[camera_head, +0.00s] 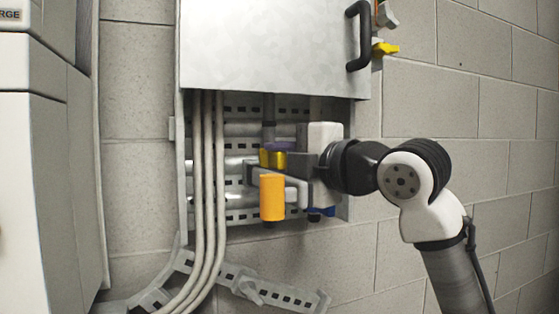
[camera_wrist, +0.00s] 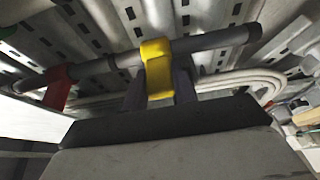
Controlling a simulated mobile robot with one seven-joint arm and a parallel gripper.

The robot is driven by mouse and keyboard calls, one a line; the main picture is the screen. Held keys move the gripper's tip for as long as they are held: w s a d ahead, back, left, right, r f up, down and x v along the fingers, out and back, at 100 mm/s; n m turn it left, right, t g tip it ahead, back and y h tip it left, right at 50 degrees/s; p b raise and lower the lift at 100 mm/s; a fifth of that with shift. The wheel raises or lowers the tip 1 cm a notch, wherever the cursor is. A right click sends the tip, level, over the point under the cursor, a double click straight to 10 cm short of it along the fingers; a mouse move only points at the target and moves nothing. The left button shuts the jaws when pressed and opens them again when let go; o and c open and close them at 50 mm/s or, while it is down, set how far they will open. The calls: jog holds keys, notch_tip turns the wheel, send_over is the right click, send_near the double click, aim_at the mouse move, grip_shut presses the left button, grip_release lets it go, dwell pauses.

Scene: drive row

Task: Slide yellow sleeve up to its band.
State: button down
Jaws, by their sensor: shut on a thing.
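The yellow sleeve (camera_wrist: 156,52) sits around a dark rod (camera_wrist: 215,40) in the wrist view, with a tab reaching down between my fingers. My gripper (camera_wrist: 159,86) is shut on this tab, one dark finger on each side. In the head view the yellow sleeve (camera_head: 267,157) shows only partly, left of my gripper (camera_head: 276,169). The rod (camera_head: 268,112) rises upright above it toward the cabinet. A purple piece (camera_head: 281,146) shows right at the sleeve's top. I cannot clearly make out the band or its gap to the sleeve.
Grey cables (camera_head: 208,180) run down at the left. A metal cabinet door (camera_head: 270,45) with a black handle (camera_head: 358,36) overhangs above. A red piece (camera_wrist: 58,88) is at the rod's left in the wrist view.

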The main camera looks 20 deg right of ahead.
jog(key=shift+r+p, duration=1.5)
jog(key=shift+r, duration=0.55)
jog(key=shift+d, duration=0.1)
jog(key=c, duration=1.1)
grip_release()
jog(key=shift+s, duration=0.1)
jog(key=shift+s+d, duration=0.1)
jog(key=shift+s, duration=0.15)
jog(key=b+v, duration=0.3)
jog(key=v, duration=1)
